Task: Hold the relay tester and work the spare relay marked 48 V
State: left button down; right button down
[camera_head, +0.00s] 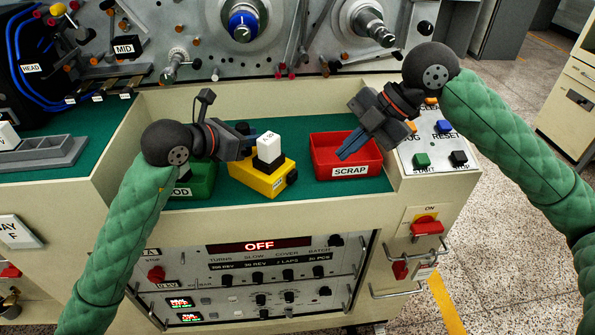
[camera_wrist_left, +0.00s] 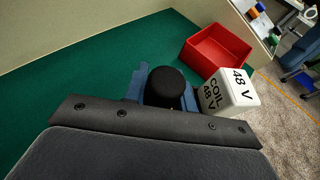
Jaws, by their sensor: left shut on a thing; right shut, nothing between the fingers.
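The yellow relay tester (camera_head: 262,184) is at the front middle of the green mat, with a black knob on its right end. A white relay (camera_head: 269,147) sits on top of it. In the left wrist view the relay (camera_wrist_left: 228,94) reads "COIL 48 V" and "48 V". My left gripper (camera_head: 250,142) is shut on a round black grip (camera_wrist_left: 165,88) close beside the relay; its blue fingers are around the grip. How the grip joins the tester is hidden. My right gripper (camera_head: 354,145) is shut and empty, its blue fingertips over the red scrap bin.
The red SCRAP bin (camera_head: 348,172) stands right of the tester, and a green bin (camera_head: 190,188) stands left, partly behind my left arm. Buttons (camera_head: 440,127) are at the right. A spindle panel (camera_head: 250,55) rises behind. The display (camera_head: 258,245) below reads OFF.

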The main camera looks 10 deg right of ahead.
dwell(0.3)
pick_arm(q)
jog(key=c, duration=1.1)
grip_release()
jog(key=shift+o, duration=0.2)
jog(key=shift+a, duration=0.1)
jog(key=v, duration=1.2)
jog(key=shift+f, duration=0.1)
